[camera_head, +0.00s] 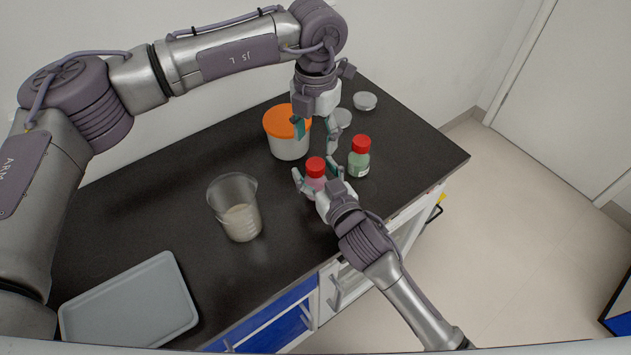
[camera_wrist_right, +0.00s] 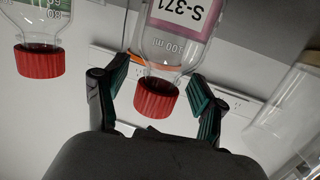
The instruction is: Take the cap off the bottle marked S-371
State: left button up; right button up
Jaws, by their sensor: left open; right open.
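The bottle marked S-371 (camera_wrist_right: 180,35) shows upside down in the right wrist view, clear with a pink-bordered label and a red screw cap (camera_wrist_right: 155,98). In the head view its red cap (camera_head: 316,166) is on, and the pinkish body is mostly hidden by my right gripper. My right gripper (camera_head: 317,176) is open, with one finger on each side of the bottle; in the wrist view small gaps seem to show, but contact is unclear. My left gripper (camera_head: 316,134) is open and empty, pointing down above and slightly behind the red cap.
A second red-capped bottle (camera_head: 359,163) with green contents stands close right. An orange-lidded tub (camera_head: 290,145) stands behind, near small round lids (camera_head: 365,101). A beaker (camera_head: 240,222) stands left; a grey tray (camera_head: 130,310) lies front left. The black counter between is clear.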

grip_shut()
jog(key=shift+c, duration=0.5)
grip_release()
jog(key=shift+s, duration=0.1)
